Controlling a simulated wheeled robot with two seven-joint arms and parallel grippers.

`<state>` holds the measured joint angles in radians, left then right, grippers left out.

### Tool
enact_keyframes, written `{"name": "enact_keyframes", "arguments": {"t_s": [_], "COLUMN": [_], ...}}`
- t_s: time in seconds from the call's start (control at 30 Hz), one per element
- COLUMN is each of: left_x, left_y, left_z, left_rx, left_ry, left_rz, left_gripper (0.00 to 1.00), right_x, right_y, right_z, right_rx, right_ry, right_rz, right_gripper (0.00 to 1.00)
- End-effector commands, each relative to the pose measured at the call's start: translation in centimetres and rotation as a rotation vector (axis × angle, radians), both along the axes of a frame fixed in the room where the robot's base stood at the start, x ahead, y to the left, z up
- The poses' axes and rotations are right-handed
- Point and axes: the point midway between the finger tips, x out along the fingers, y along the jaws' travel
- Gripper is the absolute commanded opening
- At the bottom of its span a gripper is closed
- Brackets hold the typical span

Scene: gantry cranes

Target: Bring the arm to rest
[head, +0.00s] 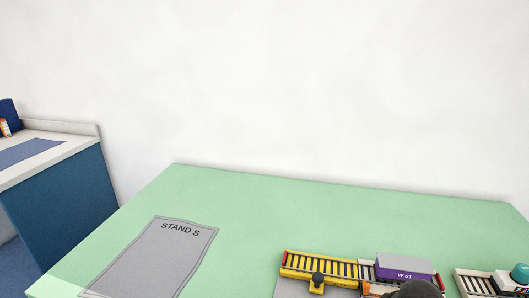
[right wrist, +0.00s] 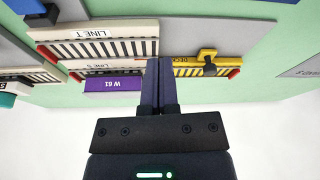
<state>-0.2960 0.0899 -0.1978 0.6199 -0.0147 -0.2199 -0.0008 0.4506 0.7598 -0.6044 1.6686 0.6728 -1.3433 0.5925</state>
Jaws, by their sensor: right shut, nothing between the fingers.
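My right gripper (right wrist: 160,64) shows in the right wrist view with its two dark fingers together and nothing between them. Its fingertips appear over the row of roller tracks, near the end of the yellow track (right wrist: 215,67). That yellow track also shows in the head view (head: 335,268), with a small yellow and black fitting on its near side. A purple block marked W 61 (right wrist: 113,85) sits beside the fingers in the right wrist view. It shows on a roller track in the head view (head: 404,275). My left gripper is in neither view.
The green table (head: 290,205) is clear behind the tracks. A grey mat lettered STAND S (head: 160,262) lies empty at left. Pale tracks, one labelled LINE T (right wrist: 92,34), lie beside the yellow one. A blue counter (head: 65,195) stands at far left.

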Motion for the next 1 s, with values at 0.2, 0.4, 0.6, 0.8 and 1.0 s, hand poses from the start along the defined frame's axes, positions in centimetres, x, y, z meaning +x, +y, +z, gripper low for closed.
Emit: {"name": "enact_keyframes", "arguments": {"t_s": [0.2, 0.4, 0.6, 0.8, 1.0], "left_x": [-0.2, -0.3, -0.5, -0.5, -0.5], "left_y": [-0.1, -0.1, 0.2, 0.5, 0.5], "left_z": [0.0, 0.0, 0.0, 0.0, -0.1], "left_rx": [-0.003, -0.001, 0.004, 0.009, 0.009], "left_ry": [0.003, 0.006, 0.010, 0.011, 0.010], "left_rz": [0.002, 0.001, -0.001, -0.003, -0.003], "left_gripper": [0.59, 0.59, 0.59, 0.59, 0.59], "right_x": [-3.5, -8.0, -12.4, -16.7, -20.6], "right_y": [4.7, 8.8, 10.6, 10.2, 8.3], "right_z": [-2.0, -2.8, -2.5, -1.6, -1.2], "right_rx": [0.025, 0.056, 0.062, 0.031, -0.034], "right_ry": [0.013, 0.001, -0.012, 0.000, 0.051], "right_rz": [0.153, 0.277, 0.320, 0.295, 0.240], "right_gripper": [0.00, 0.00, 0.00, 0.00, 0.00]}}
